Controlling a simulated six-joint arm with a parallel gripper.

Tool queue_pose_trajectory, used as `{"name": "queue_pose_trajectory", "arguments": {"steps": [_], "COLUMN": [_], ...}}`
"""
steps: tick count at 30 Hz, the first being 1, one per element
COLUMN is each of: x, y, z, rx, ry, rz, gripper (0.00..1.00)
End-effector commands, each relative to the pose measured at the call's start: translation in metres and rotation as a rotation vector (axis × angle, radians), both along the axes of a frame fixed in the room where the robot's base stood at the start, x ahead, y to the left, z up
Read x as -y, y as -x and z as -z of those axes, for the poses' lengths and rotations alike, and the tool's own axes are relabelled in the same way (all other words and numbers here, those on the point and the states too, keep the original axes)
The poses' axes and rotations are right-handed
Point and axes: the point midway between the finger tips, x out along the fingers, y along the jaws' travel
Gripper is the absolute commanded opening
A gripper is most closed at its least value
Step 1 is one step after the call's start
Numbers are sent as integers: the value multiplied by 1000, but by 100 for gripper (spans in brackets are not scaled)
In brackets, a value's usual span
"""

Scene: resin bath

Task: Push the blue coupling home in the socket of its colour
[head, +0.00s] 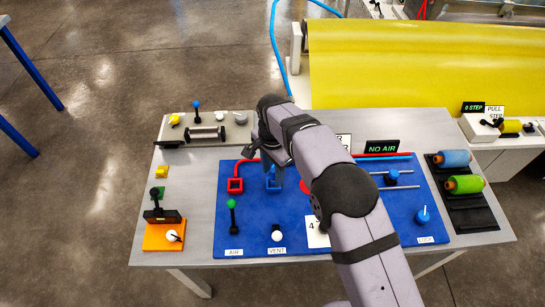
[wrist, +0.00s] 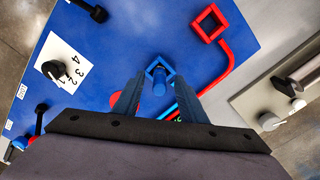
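In the head view the blue socket (head: 273,185) is partly covered by my fingers. My gripper (wrist: 160,80) points down at the socket, with one finger on each side of the coupling and visible gaps, so it looks open. It also shows in the head view (head: 276,172), where the coupling is hard to make out.
A red square socket (head: 235,185) with a red hose stands left of the blue one on the blue panel (head: 255,212). A green-topped lever (head: 232,204) and a white vent knob (head: 277,236) stand in front. A black sign (head: 382,147) reads "NO AIR". My arm covers the panel's middle.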

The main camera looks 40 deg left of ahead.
Motion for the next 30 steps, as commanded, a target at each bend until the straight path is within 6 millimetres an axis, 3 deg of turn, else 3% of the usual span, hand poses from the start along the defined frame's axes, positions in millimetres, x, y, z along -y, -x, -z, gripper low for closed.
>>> {"name": "queue_pose_trajectory", "arguments": {"steps": [18, 30], "x": [-1, 0], "y": [0, 0], "z": [-96, -113], "rx": [1, 0], "ry": [-3, -1], "rz": [0, 0], "gripper": [38, 38]}}
